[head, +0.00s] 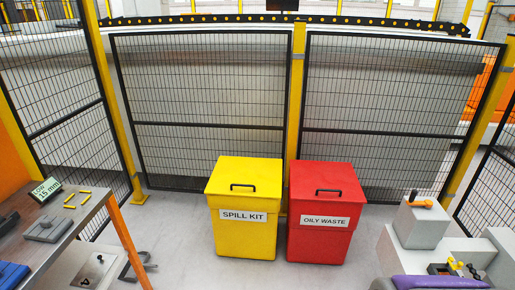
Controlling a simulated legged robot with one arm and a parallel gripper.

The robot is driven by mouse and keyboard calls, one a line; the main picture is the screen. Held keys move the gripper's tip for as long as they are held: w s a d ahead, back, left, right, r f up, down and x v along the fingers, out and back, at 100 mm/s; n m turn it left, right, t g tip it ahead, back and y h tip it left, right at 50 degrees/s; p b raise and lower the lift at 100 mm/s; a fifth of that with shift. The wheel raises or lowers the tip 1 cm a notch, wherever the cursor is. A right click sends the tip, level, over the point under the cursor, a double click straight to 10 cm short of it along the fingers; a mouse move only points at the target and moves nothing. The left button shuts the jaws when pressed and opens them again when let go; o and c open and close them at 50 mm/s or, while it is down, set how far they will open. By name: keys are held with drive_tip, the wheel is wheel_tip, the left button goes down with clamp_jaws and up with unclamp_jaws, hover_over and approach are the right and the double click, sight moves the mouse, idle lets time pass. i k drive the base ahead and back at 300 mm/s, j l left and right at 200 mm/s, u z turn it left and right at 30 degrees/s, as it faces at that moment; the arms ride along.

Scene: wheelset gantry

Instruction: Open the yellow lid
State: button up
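The yellow bin (244,235), labelled SPILL KIT, stands upright on the floor in the middle of the head view. Its yellow lid (244,173) is shut and sits flat over the body. A black bar handle (243,187) is fixed on the lid near its front edge. The label is on the front, below the handle. My gripper does not show in this view, and nothing is touching the lid. The inside of the bin is hidden.
A red OILY WASTE bin (318,241) stands close on the right, lid shut. Mesh fence panels (205,95) and a yellow post (297,90) are behind. A workbench (62,222) is at left, grey blocks (420,226) at right. Floor (185,250) in front is clear.

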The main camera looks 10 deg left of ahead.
sight(236, 176)
drive_tip(key=i+z, duration=0.1)
drive_tip(key=i, duration=0.65)
drive_tip(key=i+j+z, duration=0.1)
drive_tip(key=i, duration=0.6)
drive_tip(key=i+u, duration=0.35)
drive_tip(key=i+l+u, duration=0.1)
drive_tip(key=u, duration=0.25)
drive_tip(key=i+l+u, duration=0.2)
drive_tip(key=u, duration=0.15)
drive_tip(key=i+l+u, duration=0.1)
drive_tip(key=l+u, duration=0.15)
drive_tip(key=u, duration=0.2)
drive_tip(key=l+u, duration=0.3)
drive_tip(key=u, duration=0.2)
drive_tip(key=l+u, duration=0.65)
drive_tip(key=u, duration=0.3)
